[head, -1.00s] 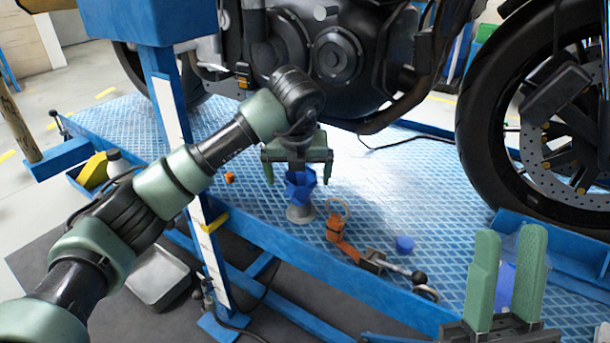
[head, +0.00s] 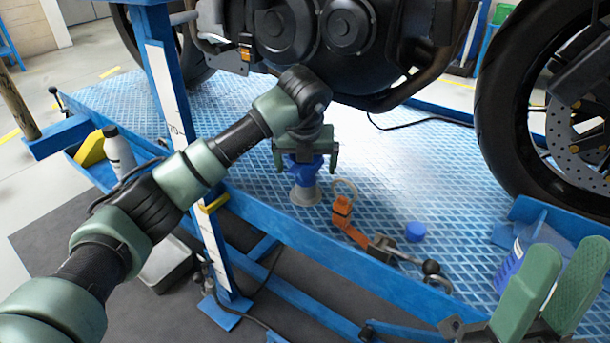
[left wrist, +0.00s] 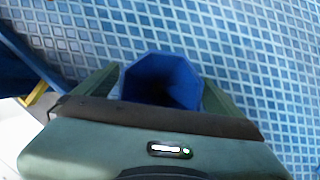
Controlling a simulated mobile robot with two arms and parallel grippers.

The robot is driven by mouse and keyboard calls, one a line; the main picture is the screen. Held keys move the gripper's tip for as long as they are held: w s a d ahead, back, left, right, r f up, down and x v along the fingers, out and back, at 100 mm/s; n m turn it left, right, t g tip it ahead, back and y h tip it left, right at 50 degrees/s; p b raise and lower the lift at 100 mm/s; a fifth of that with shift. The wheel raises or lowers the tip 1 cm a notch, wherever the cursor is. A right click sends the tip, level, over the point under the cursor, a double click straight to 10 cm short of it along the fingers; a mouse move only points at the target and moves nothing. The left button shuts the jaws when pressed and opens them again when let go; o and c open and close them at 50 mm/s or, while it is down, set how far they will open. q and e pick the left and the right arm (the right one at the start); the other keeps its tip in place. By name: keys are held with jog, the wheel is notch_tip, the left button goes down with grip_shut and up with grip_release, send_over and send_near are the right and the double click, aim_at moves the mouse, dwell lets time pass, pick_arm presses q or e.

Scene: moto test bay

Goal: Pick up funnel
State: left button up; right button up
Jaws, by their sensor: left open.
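The blue funnel (head: 303,170) stands upright on the blue diamond-plate platform, with a grey conical part (head: 305,194) beneath it. My left gripper (head: 306,160) is directly above and around its top, pointing down, with one finger on each side. In the left wrist view the funnel's wide angular mouth (left wrist: 160,78) sits between the open fingers (left wrist: 160,82); its lower part is hidden. I cannot tell whether a finger touches it.
The motorcycle engine (head: 320,30) hangs close behind my left arm. A blue post (head: 180,120) stands left. A blue-labelled bottle (head: 512,262) is near my right gripper.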

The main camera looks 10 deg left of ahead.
pick_arm(q)
jog(key=shift+w, duration=0.1)
jog(key=c, duration=1.5)
jog(key=shift+o, duration=0.2)
